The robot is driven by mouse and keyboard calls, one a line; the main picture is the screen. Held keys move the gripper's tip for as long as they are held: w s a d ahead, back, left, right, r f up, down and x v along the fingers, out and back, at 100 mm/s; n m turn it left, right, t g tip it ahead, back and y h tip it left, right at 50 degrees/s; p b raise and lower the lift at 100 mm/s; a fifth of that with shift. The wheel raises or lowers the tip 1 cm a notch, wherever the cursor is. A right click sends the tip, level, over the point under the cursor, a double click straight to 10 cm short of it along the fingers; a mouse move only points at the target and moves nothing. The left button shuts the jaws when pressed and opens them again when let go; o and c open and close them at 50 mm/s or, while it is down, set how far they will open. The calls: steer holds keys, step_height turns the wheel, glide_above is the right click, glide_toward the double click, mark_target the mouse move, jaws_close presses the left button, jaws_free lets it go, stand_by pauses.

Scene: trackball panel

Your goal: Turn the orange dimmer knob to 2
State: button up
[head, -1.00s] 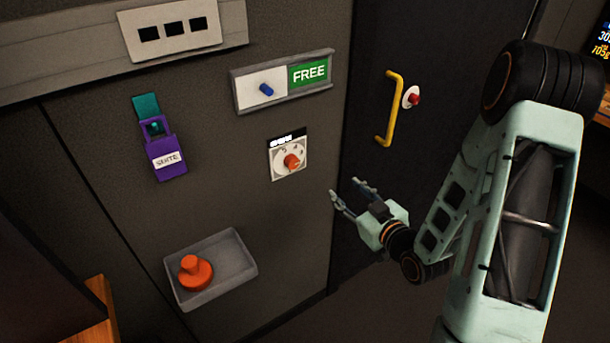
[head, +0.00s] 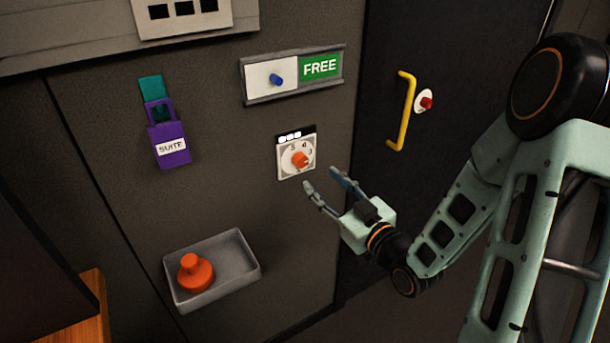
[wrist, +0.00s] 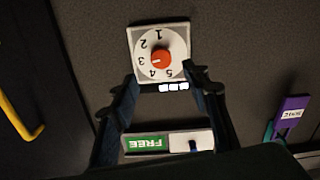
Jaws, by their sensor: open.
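The orange dimmer knob (head: 300,159) sits at the centre of a white dial plate (head: 283,169) on the dark wall panel, with three small white lit marks above the plate. In the wrist view the knob (wrist: 160,57) appears upside down, with digits 1 to 5 around it on the plate (wrist: 178,37); its pointer mark looks to be near 3. My gripper (head: 327,184) is open and empty, just below and right of the dial in the head view. In the wrist view its fingers (wrist: 160,90) frame the dial's lit edge, apart from the knob.
Above the dial is a FREE slider sign (head: 320,68) with a blue knob. An orange plunger (head: 195,273) sits in a grey tray (head: 240,266) below. A yellow door handle (head: 404,115) stands right.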

mark_target(303, 163)
steer(key=shift+w+a+f+b, duration=0.1)
steer(key=shift+a+f+b, duration=0.15)
steer(key=shift+b, duration=0.65)
steer(key=x, duration=0.8)
steer(key=shift+w+r, duration=0.1)
steer(key=shift+r, duration=0.15)
steer(key=shift+c, duration=0.2)
steer(key=c, duration=1.1)
steer(key=shift+m, duration=0.4)
steer(key=m, duration=0.8)
steer(key=shift+m+p, duration=0.35)
steer(key=shift+m, duration=0.05)
steer(key=shift+a+f, duration=0.1)
